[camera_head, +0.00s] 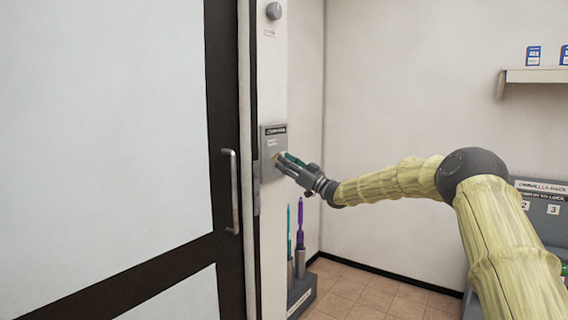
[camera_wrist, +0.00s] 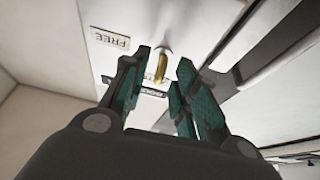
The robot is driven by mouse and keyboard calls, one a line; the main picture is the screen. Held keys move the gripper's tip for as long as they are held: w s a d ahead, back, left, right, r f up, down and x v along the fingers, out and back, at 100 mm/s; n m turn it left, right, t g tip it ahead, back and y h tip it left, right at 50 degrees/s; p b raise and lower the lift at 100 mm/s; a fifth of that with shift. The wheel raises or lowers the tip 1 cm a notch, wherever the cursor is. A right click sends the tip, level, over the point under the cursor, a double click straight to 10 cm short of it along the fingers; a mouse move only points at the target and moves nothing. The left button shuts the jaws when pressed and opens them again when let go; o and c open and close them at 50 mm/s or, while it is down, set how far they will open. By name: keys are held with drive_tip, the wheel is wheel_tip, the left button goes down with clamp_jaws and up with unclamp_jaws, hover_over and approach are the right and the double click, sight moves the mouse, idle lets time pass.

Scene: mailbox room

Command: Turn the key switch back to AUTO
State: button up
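The key switch is on a grey panel (camera_head: 270,142) on the narrow wall right of the door. In the wrist view its brass key (camera_wrist: 161,68) stands out from the plate, between and just beyond my fingertips. A label reading FREE (camera_wrist: 111,39) is up and left of the key; another label (camera_wrist: 150,92) is below it, partly hidden by my fingers. The AUTO label cannot be made out. My gripper (camera_wrist: 162,70) is open, with its green-padded fingers apart on either side of the key; no contact shows. It also shows at the panel in the head view (camera_head: 282,158).
A glass door with a dark frame (camera_head: 226,120) and a vertical handle (camera_head: 232,190) is left of the panel. Below stands a grey umbrella stand (camera_head: 301,290) with a purple umbrella (camera_head: 300,225) and a teal one (camera_head: 289,230). A shelf (camera_head: 540,76) is at right.

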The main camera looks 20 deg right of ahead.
drive_tip(key=v, duration=1)
drive_tip(key=shift+s+d+f, duration=0.2)
drive_tip(key=shift+s+d, duration=0.05)
drive_tip(key=shift+d, duration=0.05)
